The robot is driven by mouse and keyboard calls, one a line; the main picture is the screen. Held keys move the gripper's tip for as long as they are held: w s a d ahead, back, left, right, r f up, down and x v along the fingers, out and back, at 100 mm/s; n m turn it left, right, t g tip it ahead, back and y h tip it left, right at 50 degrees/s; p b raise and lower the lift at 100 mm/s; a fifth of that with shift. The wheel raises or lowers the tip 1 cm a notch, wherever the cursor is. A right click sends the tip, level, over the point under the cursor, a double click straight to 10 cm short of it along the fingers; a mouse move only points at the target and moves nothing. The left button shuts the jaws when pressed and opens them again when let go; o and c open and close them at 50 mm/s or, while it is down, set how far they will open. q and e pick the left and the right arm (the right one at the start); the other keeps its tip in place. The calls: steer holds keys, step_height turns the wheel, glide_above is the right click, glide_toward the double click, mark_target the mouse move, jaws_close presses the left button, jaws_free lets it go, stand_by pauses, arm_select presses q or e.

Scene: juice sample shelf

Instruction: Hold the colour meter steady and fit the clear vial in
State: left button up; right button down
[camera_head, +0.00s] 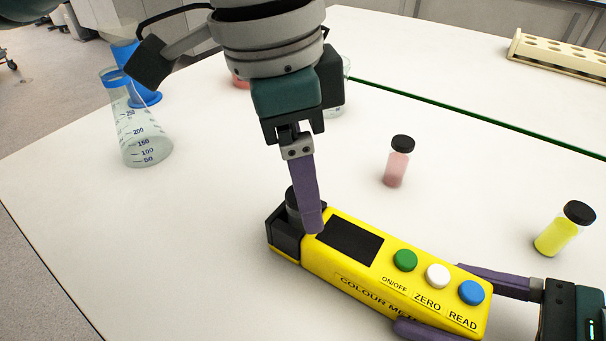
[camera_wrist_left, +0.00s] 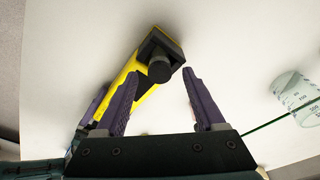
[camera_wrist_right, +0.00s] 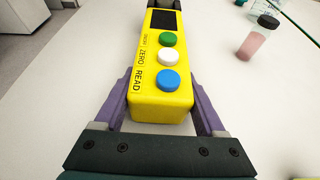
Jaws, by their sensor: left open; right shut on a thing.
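The yellow colour meter (camera_head: 400,284) lies on the white table, with its black holder (camera_head: 283,238) at the left end. A black cap (camera_wrist_left: 159,69) stands in the holder; the vial body under it is hidden, so I cannot tell if it is clear. My left gripper (camera_wrist_left: 161,75) is open, its fingers either side of and short of the cap in the left wrist view. In the head view its finger (camera_head: 305,195) partly covers the cap. My right gripper (camera_wrist_right: 161,88) is shut on the meter's button end, one finger along each side.
A pink vial (camera_head: 396,167) and a yellow-green vial (camera_head: 557,235), both black-capped, stand on the table. A flask (camera_head: 140,140) stands at the left, with a blue object behind it. A beige rack (camera_head: 560,55) is at the back right. The front left table is clear.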

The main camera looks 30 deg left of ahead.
arm_select(q)
step_height(320, 180, up, 12)
steer(key=s+a, duration=0.1)
steer(key=shift+a, duration=0.15)
steer(key=shift+s+f, duration=0.1)
stand_by(0.5)
arm_select(e)
jaws_free()
